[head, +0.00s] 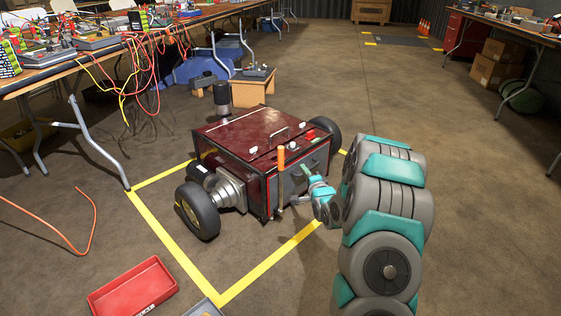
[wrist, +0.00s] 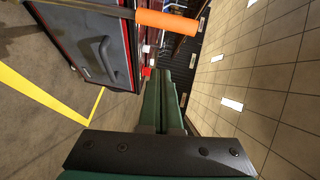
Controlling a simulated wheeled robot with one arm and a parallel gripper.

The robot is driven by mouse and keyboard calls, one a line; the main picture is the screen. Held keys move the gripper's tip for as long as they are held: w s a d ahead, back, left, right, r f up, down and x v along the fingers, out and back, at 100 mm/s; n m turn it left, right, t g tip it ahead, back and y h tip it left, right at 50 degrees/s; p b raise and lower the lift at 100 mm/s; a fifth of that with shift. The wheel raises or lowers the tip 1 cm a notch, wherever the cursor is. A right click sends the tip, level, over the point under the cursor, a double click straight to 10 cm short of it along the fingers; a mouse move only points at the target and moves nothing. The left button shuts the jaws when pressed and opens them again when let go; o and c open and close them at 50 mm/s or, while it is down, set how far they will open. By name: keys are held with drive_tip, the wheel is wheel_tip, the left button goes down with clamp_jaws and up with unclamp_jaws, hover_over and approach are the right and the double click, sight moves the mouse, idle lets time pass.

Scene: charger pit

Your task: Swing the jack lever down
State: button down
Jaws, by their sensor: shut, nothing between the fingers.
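The jack lever (head: 281,160) has an orange grip and stands upright at the near corner of a dark red wheeled robot (head: 252,135). In the wrist view, which is turned sideways, its orange grip (wrist: 182,22) crosses the top, with a metal rod running left from it. My gripper (head: 306,171) is shut and empty, just right of the lever and close to the robot's grey side panel. In the wrist view the green fingers (wrist: 162,103) lie together. They look apart from the lever.
A yellow floor outline (head: 262,266) surrounds the red robot. A red tray (head: 133,290) lies at the front left. A cluttered workbench (head: 75,57) with hanging cables stands at left, and another table (head: 505,24) at right. An orange cable (head: 85,222) lies on the floor.

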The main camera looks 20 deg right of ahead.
drive_tip(key=shift+w+d+f+m+t, duration=0.45)
drive_tip(key=shift+w+f+m+t, duration=0.05)
drive_tip(key=shift+m+t, duration=0.1)
drive_tip(key=w+a+b, duration=0.1)
drive_tip(key=w+a, duration=0.2)
drive_tip(key=w, duration=0.6)
drive_tip(key=shift+b, duration=0.35)
idle(0.4)
